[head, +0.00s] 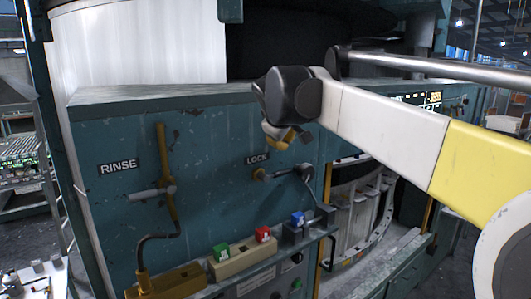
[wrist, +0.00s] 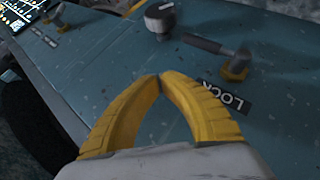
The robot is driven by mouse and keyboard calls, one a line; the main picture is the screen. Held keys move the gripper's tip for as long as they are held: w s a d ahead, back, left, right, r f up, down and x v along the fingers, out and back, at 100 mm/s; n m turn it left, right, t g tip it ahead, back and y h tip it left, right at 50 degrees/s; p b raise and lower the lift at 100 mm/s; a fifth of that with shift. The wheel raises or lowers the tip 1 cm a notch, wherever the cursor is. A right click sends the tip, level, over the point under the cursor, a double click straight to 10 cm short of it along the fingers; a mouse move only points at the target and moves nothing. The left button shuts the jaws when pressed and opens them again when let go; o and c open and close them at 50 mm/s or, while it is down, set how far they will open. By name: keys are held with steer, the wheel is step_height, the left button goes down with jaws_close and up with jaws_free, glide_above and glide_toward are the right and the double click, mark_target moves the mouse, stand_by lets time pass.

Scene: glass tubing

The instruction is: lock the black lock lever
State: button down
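The black lock lever (head: 284,175) is on the teal panel below and right of the LOCK label (head: 257,160). Its bar runs between a dark round pivot (head: 304,171) on the right and a brass piece (head: 259,174) on the left. In the wrist view, the lever bar (wrist: 205,44) lies beyond my fingers, with the brass piece (wrist: 236,66) at its right and the round pivot (wrist: 160,16) at upper left. My gripper (head: 284,138) is above the lever, apart from it. In the wrist view, the yellow fingertips (wrist: 160,78) meet with nothing between them.
A RINSE lever (head: 167,185) stands at the left of the panel. Green, red and blue block-shaped controls (head: 263,234) sit on a ledge below. An opening with a curved metal rack (head: 355,220) is to the right. The panel between the two levers is clear.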

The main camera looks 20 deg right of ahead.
steer(key=s+d+r+b, duration=0.1)
steer(key=s+r, duration=0.3)
steer(key=r, duration=0.2)
steer(key=shift+s+d, duration=0.15)
steer(key=shift+d, duration=0.1)
steer(key=shift+f, duration=0.15)
